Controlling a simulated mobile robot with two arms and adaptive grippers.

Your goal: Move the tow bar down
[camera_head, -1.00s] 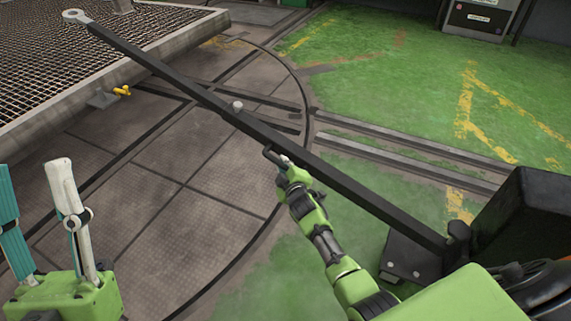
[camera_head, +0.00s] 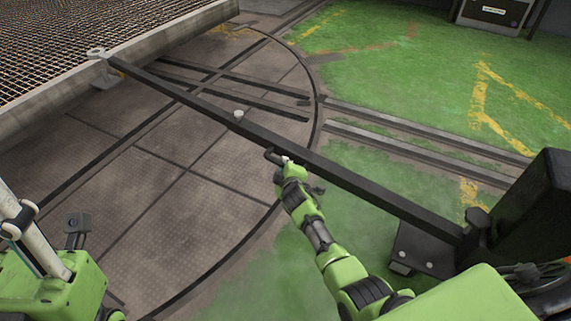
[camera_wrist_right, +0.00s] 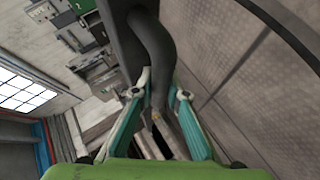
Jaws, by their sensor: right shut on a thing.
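The tow bar (camera_head: 345,178) is a long dark bar. It runs from a dark mount (camera_head: 425,250) at lower right to a pale ring eye (camera_head: 97,53) at upper left. The eye end is beside the edge of the grated wagon (camera_head: 70,88), just above a small grey bracket (camera_head: 106,80); contact cannot be judged. My right gripper (camera_head: 283,160) is shut on the bar's curved handle, which shows dark between the teal fingers in the wrist view (camera_wrist_right: 155,60).
The round turntable plate (camera_head: 215,205) with rail grooves lies beneath the bar. Rails (camera_head: 420,150) lead off to the right across the green floor (camera_head: 400,85). A cabinet (camera_head: 493,12) stands at the back right. A dark block (camera_head: 535,200) rises by the bar's mount.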

